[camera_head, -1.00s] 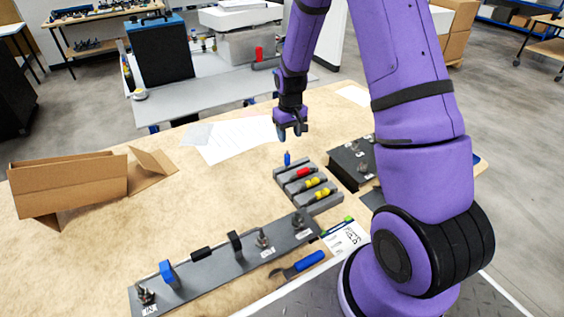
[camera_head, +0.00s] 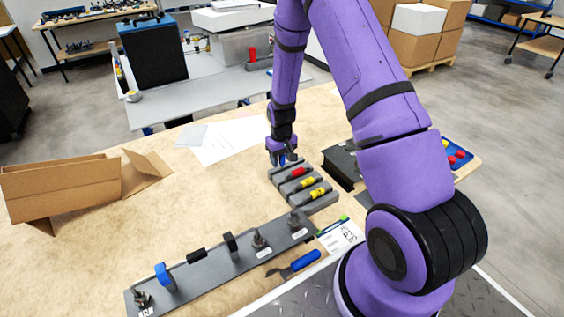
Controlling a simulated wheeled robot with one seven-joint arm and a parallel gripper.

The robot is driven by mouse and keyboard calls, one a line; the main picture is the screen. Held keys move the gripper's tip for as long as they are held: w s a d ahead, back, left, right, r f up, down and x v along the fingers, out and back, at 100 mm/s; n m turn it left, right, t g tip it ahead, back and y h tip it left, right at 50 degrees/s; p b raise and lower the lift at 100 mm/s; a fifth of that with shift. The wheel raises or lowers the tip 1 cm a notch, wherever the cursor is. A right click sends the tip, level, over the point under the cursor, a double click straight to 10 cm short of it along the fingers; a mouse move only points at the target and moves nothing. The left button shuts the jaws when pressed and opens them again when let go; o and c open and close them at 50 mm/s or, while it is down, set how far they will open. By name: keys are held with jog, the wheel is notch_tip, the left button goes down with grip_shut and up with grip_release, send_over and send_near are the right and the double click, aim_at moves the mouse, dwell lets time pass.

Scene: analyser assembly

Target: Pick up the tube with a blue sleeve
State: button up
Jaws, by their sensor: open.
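The tube with a blue sleeve (camera_head: 281,160) is at the far end of the grey rack, mostly hidden by my gripper. My gripper (camera_head: 282,159) points down right over it, with the blue showing between and beside its fingers. The jaws are open; I cannot tell whether they touch the tube. The grey rack (camera_head: 318,206) also holds a tube with a red sleeve (camera_head: 299,172) and tubes with yellow sleeves (camera_head: 308,182), lying in its slots nearer to me.
A long dark plate (camera_head: 200,274) with fittings lies in front, beside a blue-handled tool (camera_head: 305,260). A dark block (camera_head: 341,165) stands right of the rack. An open cardboard box (camera_head: 60,190) is at left. Papers (camera_head: 225,145) lie behind; the table's middle left is clear.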

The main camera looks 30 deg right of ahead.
jog(key=shift+f, duration=0.3)
grip_shut()
